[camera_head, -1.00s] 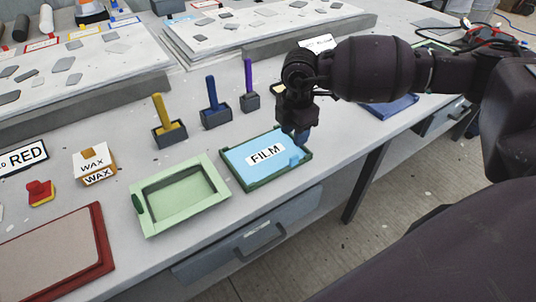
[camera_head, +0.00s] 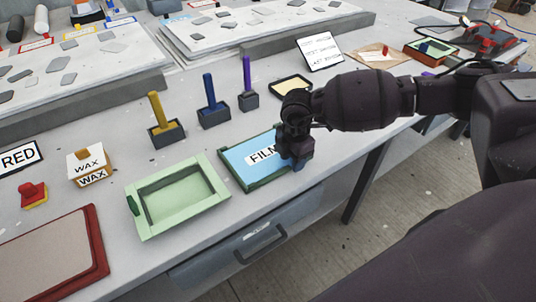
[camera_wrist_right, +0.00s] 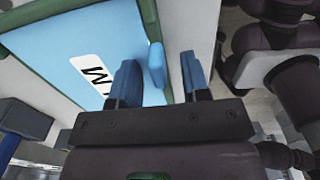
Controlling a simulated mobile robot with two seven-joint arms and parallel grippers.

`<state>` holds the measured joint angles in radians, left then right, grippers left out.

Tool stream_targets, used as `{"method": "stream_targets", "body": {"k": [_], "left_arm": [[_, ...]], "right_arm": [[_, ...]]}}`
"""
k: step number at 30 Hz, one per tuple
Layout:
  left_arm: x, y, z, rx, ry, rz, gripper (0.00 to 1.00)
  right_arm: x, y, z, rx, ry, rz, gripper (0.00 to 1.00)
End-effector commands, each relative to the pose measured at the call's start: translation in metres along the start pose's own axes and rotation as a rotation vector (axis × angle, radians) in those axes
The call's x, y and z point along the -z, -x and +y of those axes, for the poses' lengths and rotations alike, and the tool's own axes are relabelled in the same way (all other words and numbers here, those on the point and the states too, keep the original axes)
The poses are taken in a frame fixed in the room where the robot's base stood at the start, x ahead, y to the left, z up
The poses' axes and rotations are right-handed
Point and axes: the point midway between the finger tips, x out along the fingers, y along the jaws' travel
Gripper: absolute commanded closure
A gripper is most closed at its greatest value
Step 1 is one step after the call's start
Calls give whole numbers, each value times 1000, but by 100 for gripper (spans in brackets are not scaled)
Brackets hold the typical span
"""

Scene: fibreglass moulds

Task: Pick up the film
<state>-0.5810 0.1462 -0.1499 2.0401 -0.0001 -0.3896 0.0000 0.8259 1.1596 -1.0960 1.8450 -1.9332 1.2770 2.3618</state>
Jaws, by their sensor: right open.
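The film (camera_head: 242,165) is a light blue sheet with a white FILM label, lying in a dark green tray (camera_head: 262,183) near the table's front edge. My right gripper (camera_head: 297,165) is at the tray's right end and hides part of the label and the tray's right side. In the right wrist view the film (camera_wrist_right: 95,40) has a small raised blue tab (camera_wrist_right: 157,65) at its edge. My right gripper (camera_wrist_right: 160,76) is open, with the tab between its two blue fingers or just beyond them. My left gripper is not in view.
A pale green empty mould (camera_head: 180,197) stands just left of the tray. Yellow (camera_head: 164,130), blue (camera_head: 212,110) and purple (camera_head: 248,90) handled tools stand behind. A wax box (camera_head: 90,167) is further left. A grey drawer (camera_head: 240,250) sits below the table edge.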

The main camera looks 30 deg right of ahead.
Motion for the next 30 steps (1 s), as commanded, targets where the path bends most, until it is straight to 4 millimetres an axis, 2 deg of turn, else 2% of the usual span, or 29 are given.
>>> {"method": "stream_targets", "body": {"k": [6, 12, 15, 25, 30], "left_arm": [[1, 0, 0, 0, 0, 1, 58], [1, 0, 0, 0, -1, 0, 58], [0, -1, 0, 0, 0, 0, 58], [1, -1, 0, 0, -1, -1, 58], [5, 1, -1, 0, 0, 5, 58]], "right_arm": [[0, 0, 0, -2, 0, 0, 57], [0, 0, 0, -2, 0, 0, 88], [0, 0, 0, -2, 0, 0, 100], [0, 2, 1, -3, 0, 0, 100], [0, 21, 1, -6, 0, -1, 100]]}}
